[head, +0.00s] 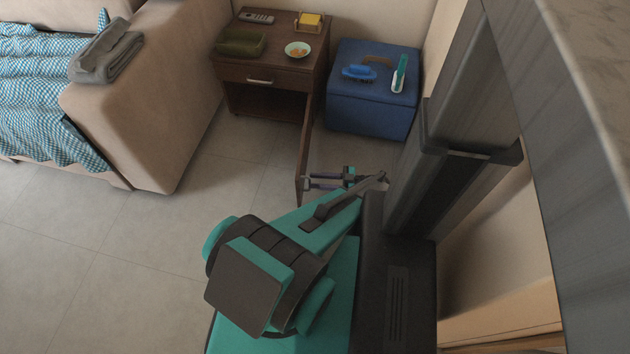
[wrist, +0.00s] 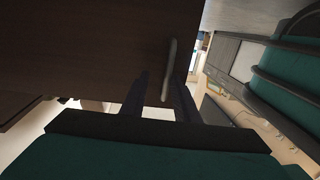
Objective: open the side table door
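The dark brown side table (head: 268,75) stands at the back, beside the sofa. Its lower door (head: 305,145) is swung wide open and shows nearly edge-on in the head view, baring the dark compartment (head: 262,102). In the wrist view the door panel (wrist: 90,45) fills the upper left, with its pale bar handle (wrist: 169,72) upright. My gripper (head: 313,181) is at the right of the door near its front end. In the wrist view my gripper's (wrist: 158,88) fingers are apart, one on each side of the handle, with a gap visible on the left.
The drawer (head: 258,79) above the compartment is closed. A remote, a green case, a bowl and a yellow item in a holder lie on the table top. A blue storage box (head: 372,108) stands to the right. The floor (head: 140,240) at left is clear.

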